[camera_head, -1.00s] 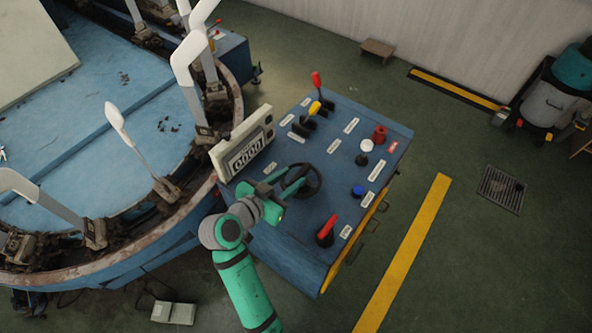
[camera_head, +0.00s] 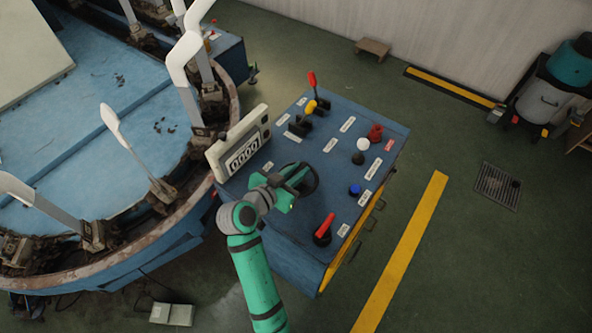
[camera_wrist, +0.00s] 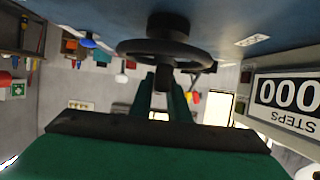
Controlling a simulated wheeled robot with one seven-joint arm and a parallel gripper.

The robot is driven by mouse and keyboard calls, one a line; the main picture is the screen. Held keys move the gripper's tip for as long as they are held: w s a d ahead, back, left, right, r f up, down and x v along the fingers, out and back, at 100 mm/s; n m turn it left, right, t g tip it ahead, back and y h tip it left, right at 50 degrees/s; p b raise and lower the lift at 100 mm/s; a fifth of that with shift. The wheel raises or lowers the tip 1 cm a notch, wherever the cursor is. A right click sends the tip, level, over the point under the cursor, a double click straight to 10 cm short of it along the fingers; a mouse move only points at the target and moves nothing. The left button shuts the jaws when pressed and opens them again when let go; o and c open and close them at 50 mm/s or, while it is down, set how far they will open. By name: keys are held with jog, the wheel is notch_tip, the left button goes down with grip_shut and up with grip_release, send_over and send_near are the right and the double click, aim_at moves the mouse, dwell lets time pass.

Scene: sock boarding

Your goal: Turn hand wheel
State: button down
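The hand wheel (camera_head: 309,180) is black and round, set on top of the blue control console. In the wrist view the wheel (camera_wrist: 165,50) is seen edge-on, with its hub above the rim. My gripper (camera_head: 295,186) is at the wheel's left side and covers part of it. In the wrist view my gripper's green fingers (camera_wrist: 162,97) reach to the near rim, with a dark piece between them. I cannot tell whether this piece is part of the wheel or of my gripper, nor whether the fingers are closed on it.
A counter display (camera_head: 240,145) reading zeros stands left of the wheel, close to my arm. The round machine (camera_head: 80,160) is at left.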

jog(key=shift+a, duration=0.1)
jog(key=shift+a+n+t+y, duration=0.1)
jog(key=shift+n+t+y, duration=0.3)
jog(key=shift+n, duration=0.1)
jog(key=n+t+y, duration=0.1)
jog(key=n+y, duration=0.2)
jog(key=shift+t, duration=0.3)
jog(key=shift+r+n+y, duration=0.1)
jog(key=shift+n+y, duration=1.4)
jog(key=shift+y, duration=0.4)
jog(key=shift+n+y, duration=0.3)
jog(key=c, duration=1.7)
grip_release()
